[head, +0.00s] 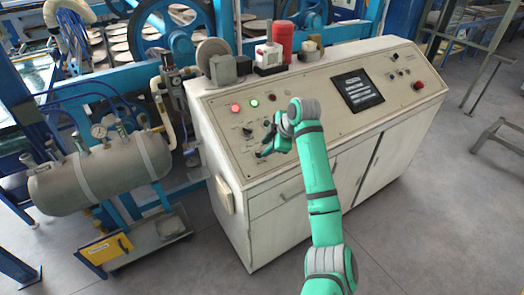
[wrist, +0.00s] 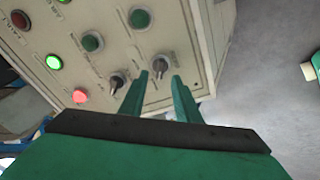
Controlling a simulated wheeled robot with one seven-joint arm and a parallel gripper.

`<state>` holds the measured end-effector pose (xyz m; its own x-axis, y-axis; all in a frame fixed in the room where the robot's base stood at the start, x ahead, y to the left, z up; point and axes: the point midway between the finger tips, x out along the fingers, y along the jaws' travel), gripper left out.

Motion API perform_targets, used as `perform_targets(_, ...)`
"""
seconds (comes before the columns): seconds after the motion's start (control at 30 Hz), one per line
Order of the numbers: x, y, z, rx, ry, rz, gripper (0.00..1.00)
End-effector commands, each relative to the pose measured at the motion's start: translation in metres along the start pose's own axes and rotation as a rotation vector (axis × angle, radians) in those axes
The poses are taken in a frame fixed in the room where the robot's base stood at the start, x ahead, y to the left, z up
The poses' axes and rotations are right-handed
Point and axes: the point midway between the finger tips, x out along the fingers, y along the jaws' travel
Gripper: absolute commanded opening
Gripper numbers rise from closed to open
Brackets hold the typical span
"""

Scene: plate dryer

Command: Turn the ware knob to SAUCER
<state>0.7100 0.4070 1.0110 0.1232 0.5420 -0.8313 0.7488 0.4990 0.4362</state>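My gripper (head: 268,143) is over the left part of the sloped panel on the cream control cabinet (head: 290,115). In the wrist view my gripper (wrist: 160,76) has its two green fingers apart, with a small dark knob with a pale pointer (wrist: 160,66) showing between the fingertips. I cannot tell whether the fingers touch it. A second similar knob (wrist: 116,82) is to its left, outside the fingers. The panel lettering is too small to read, so I cannot tell which knob is the ware knob or where it points.
Near the knobs are a lit green lamp (wrist: 53,62), a lit red lamp (wrist: 80,96) and green buttons (wrist: 92,41). A dark screen (head: 358,91) and a red button (head: 418,85) are further right. A grey tank (head: 100,180) stands left; the floor in front is clear.

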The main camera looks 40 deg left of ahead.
Motion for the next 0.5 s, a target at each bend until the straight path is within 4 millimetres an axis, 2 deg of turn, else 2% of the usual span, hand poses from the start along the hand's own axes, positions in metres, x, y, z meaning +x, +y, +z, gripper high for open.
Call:
perform_targets(0.1,0.021,-0.001,0.000,0.001,0.000,-0.003,0.30)
perform_targets(0.2,0.034,-0.001,0.000,0.001,0.000,-0.002,0.30)
perform_targets(0.5,0.049,0.000,0.000,0.000,-0.001,0.000,0.30)
